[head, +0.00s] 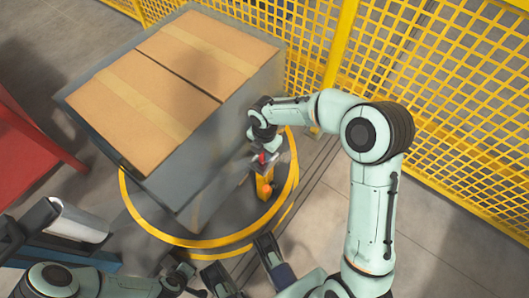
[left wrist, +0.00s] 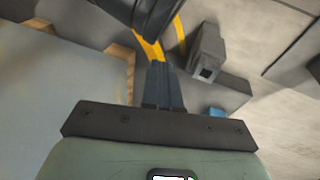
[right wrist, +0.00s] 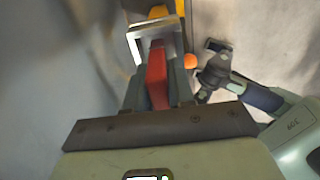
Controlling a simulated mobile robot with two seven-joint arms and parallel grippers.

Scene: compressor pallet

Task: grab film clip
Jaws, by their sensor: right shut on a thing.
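The film clip (right wrist: 157,80) is a red piece between the fingers of my right gripper (right wrist: 158,85) in the right wrist view. A silver-grey frame (right wrist: 137,45) surrounds its far end. In the head view the red clip (head: 262,158) shows as a small spot under my right gripper (head: 263,148), above a yellow post (head: 264,188). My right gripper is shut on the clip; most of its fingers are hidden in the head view. My left gripper (left wrist: 165,85) has its fingers together, with nothing seen between them.
Two cardboard boxes (head: 158,88) sit on a grey pallet load beside the post, inside a yellow floor ring (head: 203,243). A yellow mesh fence (head: 455,100) runs behind. A film roll (head: 78,222) and a red stand (head: 30,150) are at the left. An orange knob (right wrist: 190,61) is near the clip.

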